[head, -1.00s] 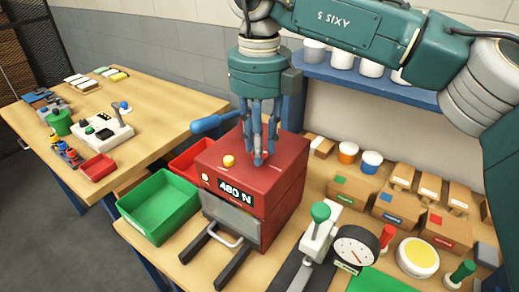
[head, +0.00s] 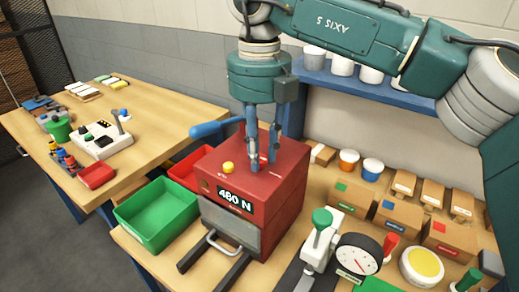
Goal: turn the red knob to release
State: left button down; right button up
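A red box-shaped machine (head: 285,195) with a "480 N" display stands on the bench at the picture's middle. It has a yellow button (head: 228,167) on top and a blue lever handle (head: 215,129) behind. My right gripper (head: 263,166) points straight down, with its blue-grey fingers at the machine's top, right of the yellow button. A gap shows between the fingers. I cannot make out a red knob there; the fingers may hide it, and whether they grip anything is unclear. My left gripper is not in view.
A green bin (head: 156,212) and a red bin (head: 190,165) stand left of the machine. A dial gauge (head: 358,254) and a green-knobbed device (head: 321,228) stand in front right. Cartons (head: 402,215) line the right. A second table (head: 150,107) is at left.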

jog(key=o, duration=0.4)
jog(key=shift+r, duration=0.15)
notch_tip(320, 180, up, 12)
dwell(0.6)
